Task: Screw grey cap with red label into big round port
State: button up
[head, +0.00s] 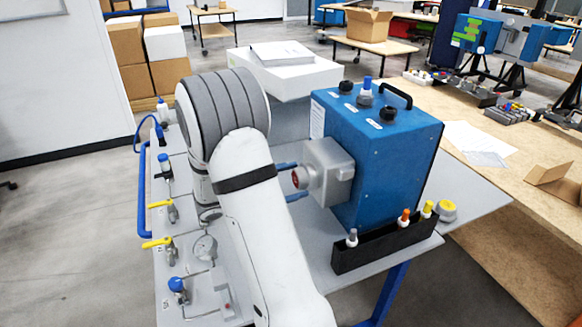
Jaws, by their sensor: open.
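The grey cap with a red label (297,179) sits at the round port on the left face of a grey block (334,170). The block is fixed to the blue analyser box (385,150). The cap's red face points left, towards my arm. I cannot tell how deep it is seated. The round port's opening is hidden by the cap. My gripper (303,180) has two blue fingers, apart, one above and one below the cap. I cannot tell whether they touch it. The gripper's body is hidden behind my white arm.
Yellow-handled valves (158,242) and a gauge (204,247) line the table's left side. A white box (284,72) stands behind.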

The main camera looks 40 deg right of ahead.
jog(key=n+p, duration=0.1)
jog(key=p, duration=0.1)
jog(key=n+p, duration=0.3)
jog(key=p, duration=0.1)
jog(key=shift+r, duration=0.25)
jog(key=shift+f+n, duration=0.3)
jog(key=shift+n, duration=0.4)
